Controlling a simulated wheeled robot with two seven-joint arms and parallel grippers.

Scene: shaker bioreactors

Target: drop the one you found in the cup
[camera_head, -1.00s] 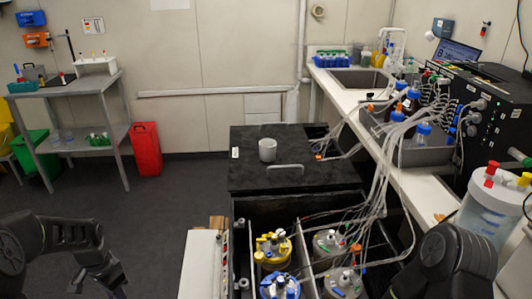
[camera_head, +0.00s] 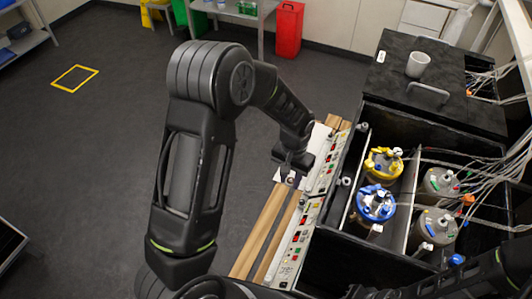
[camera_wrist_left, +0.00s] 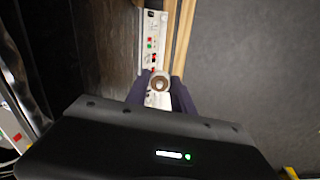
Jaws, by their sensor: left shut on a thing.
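The light grey cup (camera_head: 418,65) stands upright on the black lid at the upper right of the head view. My left gripper (camera_head: 291,178) reaches down over the edge of the control panels, left of and nearer than the cup. In the left wrist view my left gripper (camera_wrist_left: 160,88) is shut on a small round thing (camera_wrist_left: 160,82) with a pale rim and brown middle. The fingers hide its sides, and I cannot tell what it is.
The black lid (camera_head: 443,92) with a handle covers the back of the black box. Several vessels, including a yellow-topped one (camera_head: 384,164) and a blue-topped one (camera_head: 374,204), stand in the open front with tubes.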

